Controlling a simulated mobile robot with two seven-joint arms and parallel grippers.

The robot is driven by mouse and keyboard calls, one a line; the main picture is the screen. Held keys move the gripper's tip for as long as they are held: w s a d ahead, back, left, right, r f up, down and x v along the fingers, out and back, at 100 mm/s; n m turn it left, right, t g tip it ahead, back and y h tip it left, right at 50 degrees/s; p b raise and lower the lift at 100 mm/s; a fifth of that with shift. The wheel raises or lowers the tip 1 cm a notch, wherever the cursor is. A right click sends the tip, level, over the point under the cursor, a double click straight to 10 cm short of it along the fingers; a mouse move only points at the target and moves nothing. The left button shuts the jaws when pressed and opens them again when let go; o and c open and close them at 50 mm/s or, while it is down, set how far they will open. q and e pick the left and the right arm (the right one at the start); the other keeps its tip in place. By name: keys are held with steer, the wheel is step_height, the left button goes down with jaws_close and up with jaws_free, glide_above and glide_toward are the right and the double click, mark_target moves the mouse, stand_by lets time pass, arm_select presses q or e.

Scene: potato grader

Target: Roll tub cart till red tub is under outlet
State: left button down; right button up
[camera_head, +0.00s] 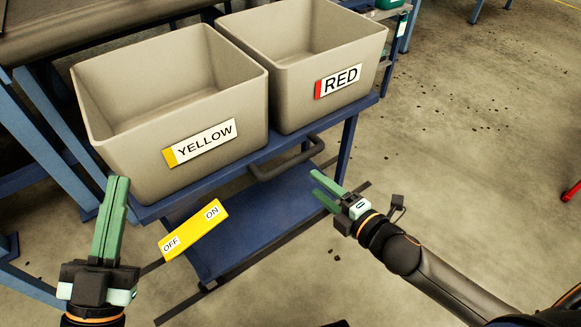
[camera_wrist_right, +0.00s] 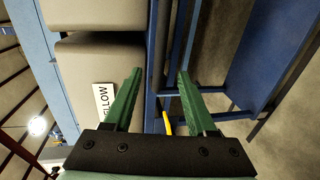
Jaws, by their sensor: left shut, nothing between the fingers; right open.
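The blue tub cart (camera_head: 232,182) carries two empty grey tubs. The yellow tub (camera_head: 120,168), labelled YELLOW, stands at the left; the red tub (camera_head: 300,105), labelled RED, stands to its right. A dark bar handle (camera_head: 285,165) sticks out from the cart's near side. My right gripper (camera_head: 315,184) is open and empty, a little right of the handle and apart from it in the head view. In the right wrist view its fingers (camera_wrist_right: 160,72) point toward the cart. My left gripper (camera_head: 118,180) is shut and empty, in front of the yellow tub. I cannot make out the outlet.
A yellow OFF/ON plate (camera_head: 195,230) shows in front of the cart's lower shelf. A blue frame (camera_head: 50,165) and a dark machine surface (camera_head: 90,22) lie at the left. A shelf rack (camera_head: 400,30) stands behind the red tub. The floor at right is mostly clear.

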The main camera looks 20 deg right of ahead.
mark_target(293, 166)
steer(key=b+x, duration=0.1)
steer(key=x, duration=0.5)
steer(key=shift+w+a, duration=0.1)
steer(key=shift+w, duration=0.1)
steer(key=b+x, duration=0.1)
steer(key=x, duration=0.2)
steer(key=shift+w+f, duration=0.1)
steer(key=shift+w, duration=0.1)
steer(key=shift+b+x, duration=0.35)
steer(key=shift+x, duration=0.5)
arm_select(q)
steer(key=s+r+m+h, duration=0.4)
steer(key=h, duration=0.1)
steer(key=shift+s+d+r+h, duration=0.25)
steer(key=shift+d+h, duration=0.15)
steer(key=shift+d, duration=0.05)
arm_select(e)
jaws_close()
